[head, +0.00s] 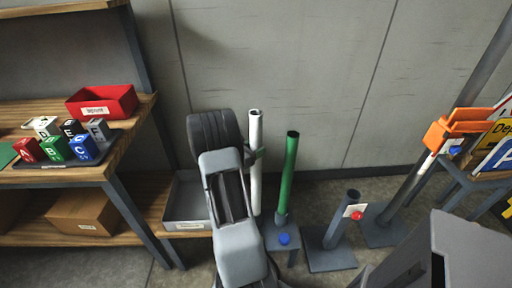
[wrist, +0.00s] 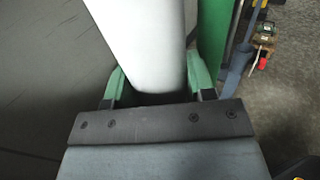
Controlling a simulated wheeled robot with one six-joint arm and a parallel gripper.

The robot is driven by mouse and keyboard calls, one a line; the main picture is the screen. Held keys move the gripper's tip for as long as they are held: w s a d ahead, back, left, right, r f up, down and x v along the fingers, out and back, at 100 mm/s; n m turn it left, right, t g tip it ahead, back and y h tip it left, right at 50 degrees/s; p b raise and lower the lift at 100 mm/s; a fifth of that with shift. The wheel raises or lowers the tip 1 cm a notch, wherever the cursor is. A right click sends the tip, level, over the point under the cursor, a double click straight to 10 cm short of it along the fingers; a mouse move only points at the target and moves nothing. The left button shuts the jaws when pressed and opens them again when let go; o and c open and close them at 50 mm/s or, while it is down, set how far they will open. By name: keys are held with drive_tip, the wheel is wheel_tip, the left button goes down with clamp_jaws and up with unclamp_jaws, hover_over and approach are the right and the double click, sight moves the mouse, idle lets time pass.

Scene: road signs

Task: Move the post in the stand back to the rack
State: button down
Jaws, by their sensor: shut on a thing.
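A white post (head: 255,165) stands upright, with my gripper (head: 254,155) shut around its upper middle. In the wrist view the white post (wrist: 143,40) lies between the green fingers of my gripper (wrist: 160,88). Its lower end is hidden behind my arm in the head view. A green post (head: 290,165) stands just right of it in a grey rack (head: 283,241) with a blue knob; it also shows in the wrist view (wrist: 212,35). Farther right, a short grey tubular stand (head: 337,232) with a red knob has an open top and no post in it.
A wooden shelf (head: 125,150) at left holds a red bin (head: 103,102), lettered blocks and a cardboard box (head: 88,212). A grey tray (head: 187,205) sits low beside my arm. At right are a leaning post with an orange clamp (head: 458,128) and several road signs (head: 495,150).

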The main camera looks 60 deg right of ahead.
sight(252, 169)
drive_tip(key=shift+f+b, duration=3.3)
drive_tip(key=shift+f, duration=1.6)
drive_tip(key=c, duration=0.8)
unclamp_jaws()
drive_tip(key=o, duration=0.4)
drive_tip(key=shift+a, duration=0.1)
drive_tip(key=v, duration=1.3)
drive_tip(key=shift+w+a, duration=0.2)
drive_tip(key=shift+a, duration=0.15)
